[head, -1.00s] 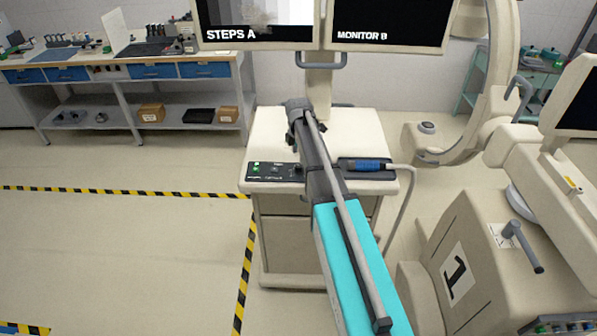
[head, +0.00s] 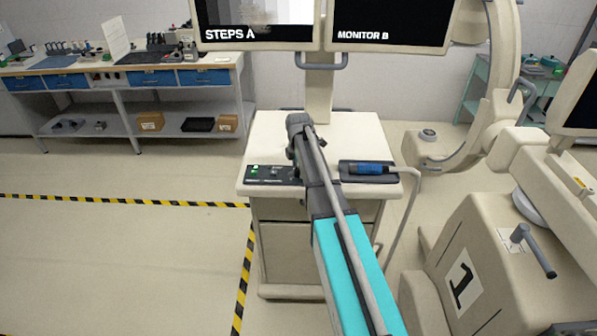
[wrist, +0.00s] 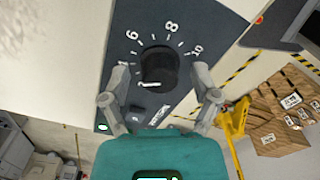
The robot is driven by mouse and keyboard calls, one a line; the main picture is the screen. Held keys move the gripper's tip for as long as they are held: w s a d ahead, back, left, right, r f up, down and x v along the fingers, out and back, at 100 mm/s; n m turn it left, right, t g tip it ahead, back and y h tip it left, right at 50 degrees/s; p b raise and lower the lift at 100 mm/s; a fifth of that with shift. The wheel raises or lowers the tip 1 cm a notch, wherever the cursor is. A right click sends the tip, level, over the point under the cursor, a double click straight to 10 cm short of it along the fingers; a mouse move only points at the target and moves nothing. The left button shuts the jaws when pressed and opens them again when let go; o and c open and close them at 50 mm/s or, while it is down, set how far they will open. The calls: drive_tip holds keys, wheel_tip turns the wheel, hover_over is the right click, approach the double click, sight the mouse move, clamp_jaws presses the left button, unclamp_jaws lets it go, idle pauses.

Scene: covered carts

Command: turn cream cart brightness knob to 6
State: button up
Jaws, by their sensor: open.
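The cream cart (head: 345,130) stands ahead of me with a dark control panel (head: 262,174) on its front left edge. In the wrist view a round black knob (wrist: 160,66) sits on the dark panel (wrist: 128,20). Numbers 6, 8 and 10 show around its far side. Its white pointer mark is on the near, lower-left side of the knob, away from the 6. My gripper (wrist: 160,72) is open, with one finger on each side of the knob in the picture. Gaps show between fingers and knob; how deep the fingertips reach is unclear. My arm covers part of the panel in the head view.
A blue-handled tool (head: 368,168) lies in a dark tray on the cart's right front. Two monitors (head: 392,38) hang above the cart. A beige machine marked 1 (head: 480,235) stands close on the right. Open floor lies left, beyond striped tape (head: 120,201).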

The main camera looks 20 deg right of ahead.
clamp_jaws()
idle(0.4)
drive_tip(key=shift+m, duration=0.4)
drive_tip(key=m, duration=0.9)
drive_tip(key=shift+s+m, duration=0.1)
drive_tip(key=shift+m, duration=0.3)
